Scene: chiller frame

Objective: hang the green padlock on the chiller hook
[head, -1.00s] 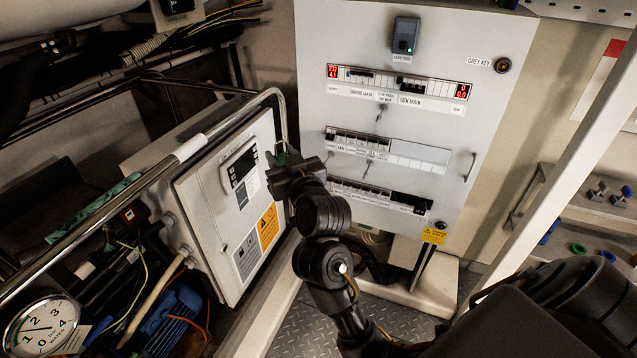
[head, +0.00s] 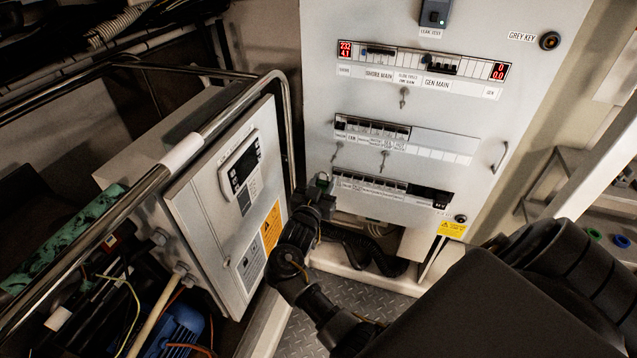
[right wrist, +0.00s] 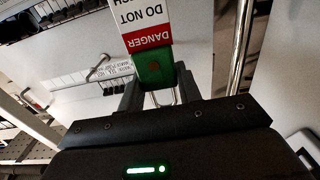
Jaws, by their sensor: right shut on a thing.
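My right gripper (head: 320,188) is raised in front of the lower left of the white panel, just right of the grey chiller box (head: 228,200). It is shut on the green padlock (right wrist: 152,75), which shows in the right wrist view between the two fingers. A red and white danger tag (right wrist: 146,28) lies against the padlock's body. Part of its metal shackle shows below the body, toward the gripper. In the head view the padlock (head: 322,179) is only a small patch at the fingertips. I cannot make out the chiller hook. My left gripper is not in view.
A bent metal rail (head: 215,125) runs over and around the chiller box, close left of the gripper. The white panel (head: 470,110) with switches and keys stands behind. A blue motor (head: 178,330) and loose wires lie at lower left. Checkered floor (head: 370,300) is below.

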